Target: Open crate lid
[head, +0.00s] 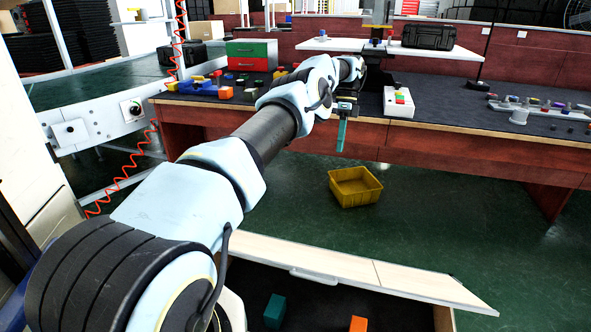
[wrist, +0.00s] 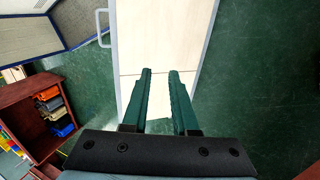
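The crate lid (head: 350,265) is a long pale panel across the bottom of the head view. A light bar handle (head: 313,275) is on its near edge. The lid stands away from the crate, and the dark interior (head: 315,312) shows below it. I cannot tell its exact angle. Inside are a teal block (head: 275,310) and an orange block (head: 358,324). My gripper (head: 341,135) is beyond the lid, by the workbench front. In the wrist view, my gripper (wrist: 160,72) is open and empty, with the lid (wrist: 165,35) behind its fingers and the handle (wrist: 102,27) to their left.
A yellow bin (head: 355,188) sits on the green floor between the lid and the workbench (head: 460,110). The bench carries a white button box (head: 398,101) and small parts. A white conveyor frame (head: 95,118) stands left. Floor right of the bin is clear.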

